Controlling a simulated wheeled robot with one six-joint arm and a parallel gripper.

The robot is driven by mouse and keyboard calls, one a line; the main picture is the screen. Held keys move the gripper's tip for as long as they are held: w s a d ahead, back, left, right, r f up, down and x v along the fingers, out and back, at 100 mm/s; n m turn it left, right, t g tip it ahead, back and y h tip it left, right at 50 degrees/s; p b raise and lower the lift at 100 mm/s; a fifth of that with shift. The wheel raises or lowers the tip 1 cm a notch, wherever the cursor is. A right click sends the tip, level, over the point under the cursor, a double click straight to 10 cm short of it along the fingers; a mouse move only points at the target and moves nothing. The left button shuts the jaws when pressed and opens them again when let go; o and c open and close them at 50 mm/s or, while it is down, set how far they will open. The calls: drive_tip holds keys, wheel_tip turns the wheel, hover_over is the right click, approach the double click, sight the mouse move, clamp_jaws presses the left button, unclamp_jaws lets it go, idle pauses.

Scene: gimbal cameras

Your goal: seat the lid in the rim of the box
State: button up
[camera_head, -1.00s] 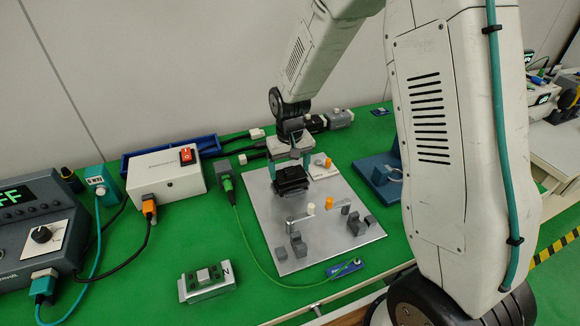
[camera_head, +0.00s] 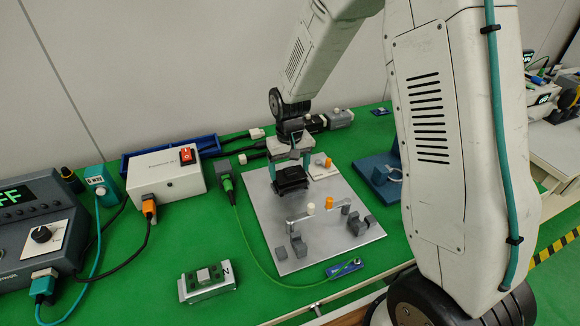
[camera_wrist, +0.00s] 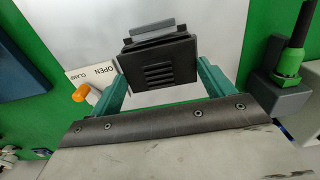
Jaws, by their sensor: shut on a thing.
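My gripper (camera_head: 289,168) is shut on a dark slotted part, which looks like the lid (camera_head: 291,183), over the upper part of the grey plate. In the wrist view the slotted face of the lid (camera_wrist: 170,65) shows between the teal fingers, with a grey stepped edge beyond it. Whether the lid touches anything below is hidden. A silver open-topped box (camera_head: 208,291) marked N, with a green board inside, stands on the green bench at the front left, well apart from my gripper. I take it for the task's box.
The grey plate (camera_head: 300,258) bears several dark blocks, two small levers and orange knobs. A green cable (camera_head: 243,250) runs between box and plate. A white switch box (camera_head: 165,177) and a blue tray (camera_head: 205,144) stand behind. Bare green bench lies around the silver box.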

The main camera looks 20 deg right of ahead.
sight(290, 170)
drive_tip(key=shift+f, duration=0.75)
drive_tip(key=o, duration=0.9)
drive_tip(key=shift+r, duration=0.15)
wheel_tip(290, 170, up, 8)
drive_tip(key=shift+f, duration=0.2)
